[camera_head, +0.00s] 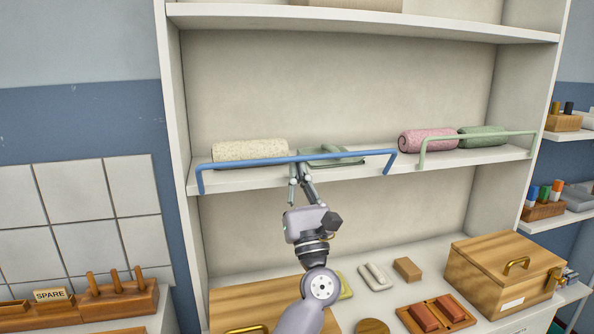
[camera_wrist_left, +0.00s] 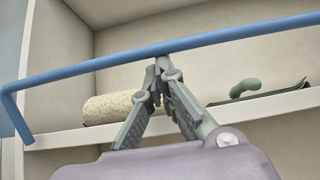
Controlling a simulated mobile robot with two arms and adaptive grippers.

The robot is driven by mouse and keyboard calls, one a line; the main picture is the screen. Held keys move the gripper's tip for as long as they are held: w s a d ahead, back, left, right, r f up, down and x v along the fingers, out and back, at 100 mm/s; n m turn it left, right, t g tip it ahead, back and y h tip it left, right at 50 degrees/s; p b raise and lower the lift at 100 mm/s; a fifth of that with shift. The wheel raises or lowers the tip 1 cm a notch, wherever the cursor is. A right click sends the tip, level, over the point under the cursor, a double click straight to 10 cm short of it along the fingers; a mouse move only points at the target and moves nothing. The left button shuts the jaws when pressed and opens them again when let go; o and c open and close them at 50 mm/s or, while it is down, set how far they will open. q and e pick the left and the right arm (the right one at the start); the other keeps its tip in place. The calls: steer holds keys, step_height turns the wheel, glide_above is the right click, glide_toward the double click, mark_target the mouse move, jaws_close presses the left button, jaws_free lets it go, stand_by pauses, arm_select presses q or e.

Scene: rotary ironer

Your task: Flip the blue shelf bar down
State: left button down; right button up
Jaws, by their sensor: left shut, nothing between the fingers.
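The blue shelf bar (camera_head: 245,162) stands raised along the front edge of the shelf (camera_head: 350,173), at its left half. It also crosses the left wrist view (camera_wrist_left: 95,63), sloping up to the right. My left gripper (camera_head: 298,165) is shut and empty, with its fingertips at the middle of the bar. In the left wrist view the fingertips (camera_wrist_left: 162,65) come together just under or against the bar; I cannot tell whether they touch it. My right gripper is in neither view.
A cream rolled towel (camera_head: 250,153) and a green tray (camera_head: 335,158) lie behind the blue bar. A green bar (camera_head: 480,138) stands to the right before pink (camera_head: 427,139) and green (camera_head: 482,136) rolls. Below are a wooden box (camera_head: 503,270) and small blocks.

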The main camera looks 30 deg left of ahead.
arm_select(q)
steer(key=shift+f, duration=0.1)
steer(key=v, duration=1.2)
steer(key=shift+d, duration=0.1)
